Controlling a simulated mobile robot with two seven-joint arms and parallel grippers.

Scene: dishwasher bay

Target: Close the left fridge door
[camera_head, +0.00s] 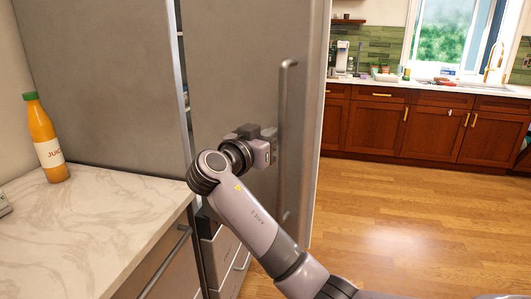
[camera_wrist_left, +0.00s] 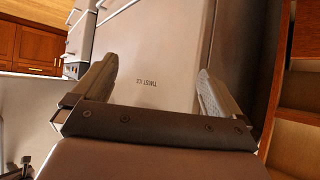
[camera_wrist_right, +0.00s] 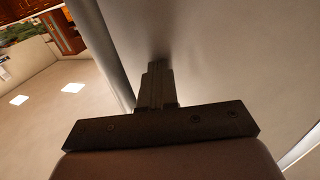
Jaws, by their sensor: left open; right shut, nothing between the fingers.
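The left fridge door (camera_head: 232,70) is a grey panel in the head view, with a long vertical bar handle (camera_head: 284,140) near its right edge. The door stands ajar; a narrow dark gap with bits of the interior shows along its left edge. My right gripper (camera_head: 271,149) is shut and empty, up against the door's face just left of the handle. In the right wrist view its closed fingers (camera_wrist_right: 156,75) point at the door surface (camera_wrist_right: 215,55), with the handle (camera_wrist_right: 100,45) to the left; contact is hard to tell. My left gripper (camera_wrist_left: 155,72) is open and shows only in its own wrist view.
A marble counter (camera_head: 90,235) with an orange juice bottle (camera_head: 46,138) stands at the left. Drawers (camera_head: 225,250) show below the door. Wooden floor (camera_head: 400,220) lies clear at the right, before the red-brown cabinets (camera_head: 435,130) and sink counter.

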